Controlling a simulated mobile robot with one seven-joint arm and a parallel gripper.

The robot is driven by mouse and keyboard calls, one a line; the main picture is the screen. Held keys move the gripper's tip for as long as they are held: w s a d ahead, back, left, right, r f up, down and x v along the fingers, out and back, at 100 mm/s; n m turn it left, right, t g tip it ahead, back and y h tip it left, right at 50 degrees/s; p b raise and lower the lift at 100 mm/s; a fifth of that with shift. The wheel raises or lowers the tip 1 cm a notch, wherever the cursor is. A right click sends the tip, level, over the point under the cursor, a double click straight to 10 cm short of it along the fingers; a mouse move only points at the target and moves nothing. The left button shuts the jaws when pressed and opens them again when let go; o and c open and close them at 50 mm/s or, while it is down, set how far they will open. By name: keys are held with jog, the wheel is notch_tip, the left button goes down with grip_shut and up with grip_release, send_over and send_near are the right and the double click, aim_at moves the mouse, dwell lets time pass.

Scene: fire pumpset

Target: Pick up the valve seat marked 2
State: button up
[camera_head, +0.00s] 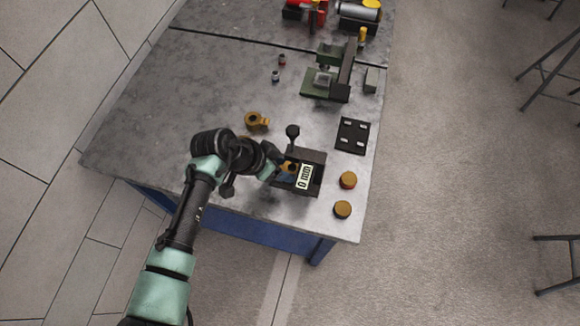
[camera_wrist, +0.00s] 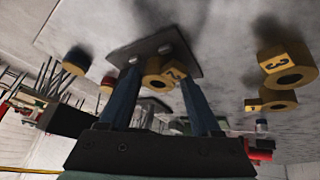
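The ochre valve seat marked 2 (camera_wrist: 165,71) shows in the wrist view with its mark facing the camera. It lies between the blue fingertips of my gripper (camera_wrist: 161,80), in front of a dark grey plate. Whether both fingers touch it I cannot tell. In the head view my gripper (camera_head: 283,171) is at the left side of a dark box with a "0 mm" display (camera_head: 304,177). A bit of ochre shows by the fingers, and the wrist partly hides it. A valve seat marked 3 (camera_wrist: 286,66) lies to the right in the wrist view.
Ochre rings (camera_head: 256,122) lie behind the wrist on the grey table (camera_head: 200,80). Two round ochre-topped pieces (camera_head: 348,180) (camera_head: 343,209) stand right of the display box. A black slotted plate (camera_head: 352,135) and a green press (camera_head: 332,75) stand farther back. The table's left part is clear.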

grip_shut()
jog(key=shift+r, duration=0.2)
